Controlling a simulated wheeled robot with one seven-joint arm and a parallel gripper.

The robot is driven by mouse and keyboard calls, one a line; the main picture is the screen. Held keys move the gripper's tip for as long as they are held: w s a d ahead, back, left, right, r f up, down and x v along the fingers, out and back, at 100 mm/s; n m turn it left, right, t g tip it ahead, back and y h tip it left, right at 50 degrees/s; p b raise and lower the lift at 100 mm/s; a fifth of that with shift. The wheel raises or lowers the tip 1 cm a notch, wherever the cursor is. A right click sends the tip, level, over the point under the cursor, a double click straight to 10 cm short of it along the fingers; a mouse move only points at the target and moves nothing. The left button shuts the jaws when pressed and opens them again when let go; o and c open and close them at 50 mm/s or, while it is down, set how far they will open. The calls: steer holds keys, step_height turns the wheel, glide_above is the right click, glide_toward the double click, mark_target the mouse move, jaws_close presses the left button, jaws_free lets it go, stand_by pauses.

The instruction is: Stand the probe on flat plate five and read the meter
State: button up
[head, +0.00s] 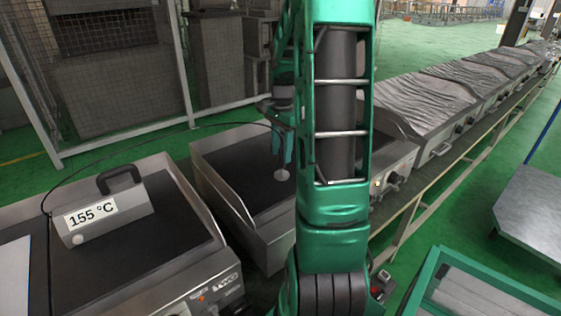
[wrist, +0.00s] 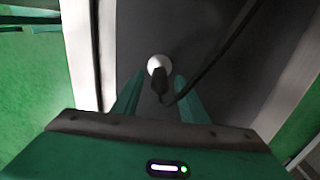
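The probe (wrist: 159,78) has a white round foot and a dark handle with a black cable. In the head view its white foot (head: 282,175) is over the dark plate (head: 245,160) of the second unit from the left, and it looks upright. I cannot tell for certain that the foot touches the plate. My gripper (head: 283,148) is just above the foot. In the wrist view my gripper (wrist: 160,80) has its two fingers on either side of the handle, with gaps showing. The meter (head: 105,208) stands on the left unit and reads 155 °C. No plate number is legible.
The black cable (head: 150,137) arcs from the meter to the probe. Raised metal walls (head: 222,190) edge the plate. Units under wrinkled grey covers (head: 420,100) run back to the right. A mesh fence (head: 100,80) stands behind. A green-framed table (head: 480,290) is at the lower right.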

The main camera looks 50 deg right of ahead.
step_height(320, 180, up, 6)
steer(key=shift+f, duration=0.2)
steer(key=shift+s+a+r, duration=0.1)
steer(key=shift+a+r, duration=0.05)
steer(key=shift+r, duration=0.3)
steer(key=s+a+n, duration=1.3)
steer(key=s+a, duration=0.7)
steer(key=shift+s+a+f+n, duration=0.25)
steer(key=shift+s+f+n, duration=0.05)
steer(key=shift+f+n, duration=0.15)
steer(key=shift+w+f, duration=0.25)
steer(key=shift+w, duration=0.45)
